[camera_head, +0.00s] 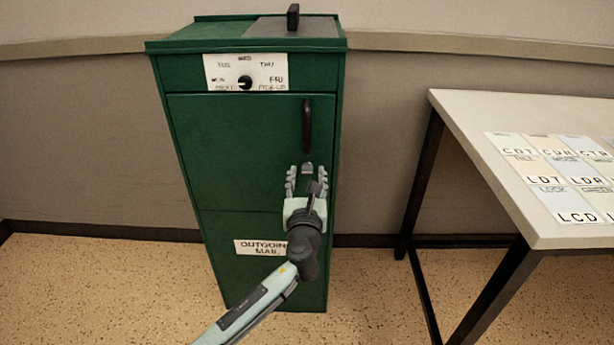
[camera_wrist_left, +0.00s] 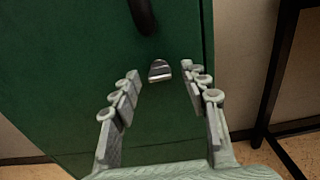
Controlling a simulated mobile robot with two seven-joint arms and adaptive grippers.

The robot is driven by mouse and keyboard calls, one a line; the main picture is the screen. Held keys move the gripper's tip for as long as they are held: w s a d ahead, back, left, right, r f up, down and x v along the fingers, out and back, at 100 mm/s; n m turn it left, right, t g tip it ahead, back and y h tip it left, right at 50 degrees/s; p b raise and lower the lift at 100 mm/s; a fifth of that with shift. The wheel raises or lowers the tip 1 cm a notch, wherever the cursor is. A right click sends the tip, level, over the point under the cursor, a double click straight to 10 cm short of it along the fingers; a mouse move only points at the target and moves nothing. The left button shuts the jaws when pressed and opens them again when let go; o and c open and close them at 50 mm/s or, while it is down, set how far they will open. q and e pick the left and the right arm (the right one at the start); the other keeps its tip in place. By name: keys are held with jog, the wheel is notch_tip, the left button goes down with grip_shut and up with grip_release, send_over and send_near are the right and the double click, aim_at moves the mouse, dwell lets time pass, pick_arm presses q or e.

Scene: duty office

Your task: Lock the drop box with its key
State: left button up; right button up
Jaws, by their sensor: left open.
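The drop box (camera_head: 240,150) is a tall green cabinet against the wall, its door shut. A black door handle (camera_head: 307,125) stands at the door's upper right; its lower end shows in the left wrist view (camera_wrist_left: 142,14). Just below it, a small silvery piece (camera_wrist_left: 159,71) sits at the door; it looks like the key's head or the lock, and I cannot tell which. My left gripper (camera_head: 307,173) is open in front of the door, below the handle. In the left wrist view its fingers (camera_wrist_left: 160,82) stand either side of the silvery piece, not visibly touching it.
A dial plate (camera_head: 273,64) with day names is above the door, and an "OUTGOING MAIL" label (camera_head: 248,246) is lower down. A dark flap with a black handle (camera_head: 293,17) is on top. A table (camera_head: 470,110) with lettered cards stands at the right, with a floor gap between.

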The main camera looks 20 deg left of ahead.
pick_arm(q)
jog(key=shift+c, duration=0.3)
jog(key=c, duration=1)
grip_shut()
pick_arm(e)
jog(key=shift+s, duration=0.25)
